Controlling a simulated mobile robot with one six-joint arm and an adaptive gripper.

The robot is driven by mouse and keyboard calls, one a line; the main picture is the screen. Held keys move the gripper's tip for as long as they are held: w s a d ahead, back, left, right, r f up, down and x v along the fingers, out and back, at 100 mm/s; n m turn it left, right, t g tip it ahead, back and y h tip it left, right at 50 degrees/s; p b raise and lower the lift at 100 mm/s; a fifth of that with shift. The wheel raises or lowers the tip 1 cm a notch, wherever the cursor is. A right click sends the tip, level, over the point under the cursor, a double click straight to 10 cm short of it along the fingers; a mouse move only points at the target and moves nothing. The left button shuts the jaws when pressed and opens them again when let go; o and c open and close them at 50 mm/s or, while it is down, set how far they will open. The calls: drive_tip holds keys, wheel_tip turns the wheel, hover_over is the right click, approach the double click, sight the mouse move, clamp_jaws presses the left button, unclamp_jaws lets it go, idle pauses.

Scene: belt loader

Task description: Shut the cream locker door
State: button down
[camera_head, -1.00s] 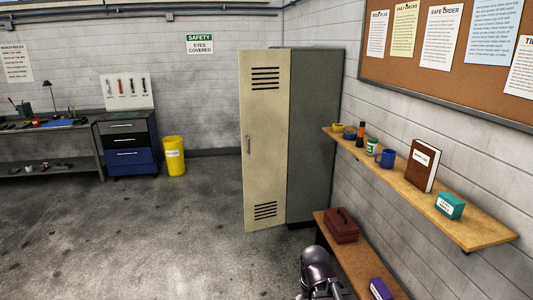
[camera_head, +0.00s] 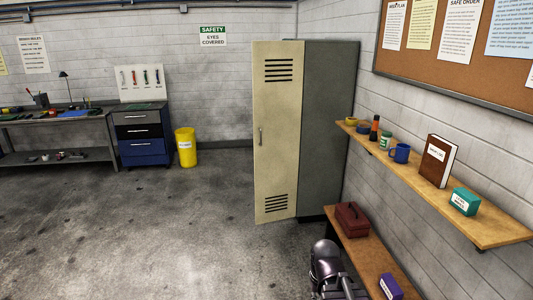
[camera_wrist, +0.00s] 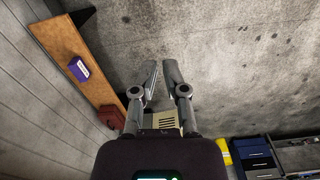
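The cream locker door (camera_head: 277,135) is in the head view, in front of the grey locker (camera_head: 328,130). Vents are at its top and bottom, and its handle is near the left edge. It appears swung outward, hinged on the right, with the left edge nearer to me. The locker's inside is hidden. In the wrist view a small vented part of the door (camera_wrist: 167,121) shows beyond the finger bases. In the head view only my arm shows at the bottom edge.
A wooden bench (camera_head: 365,250) with a red toolbox (camera_head: 351,218) and purple box (camera_head: 391,287) runs along the right wall, below a loaded shelf (camera_head: 490,228). A yellow bin (camera_head: 186,148) and blue drawer cabinet (camera_head: 142,150) stand back left. Floor left of the locker is clear.

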wheel_tip(320, 180, down, 12)
drive_tip(key=b, duration=1.1)
drive_tip(key=shift+w+r, duration=0.1)
drive_tip(key=shift+r, duration=0.05)
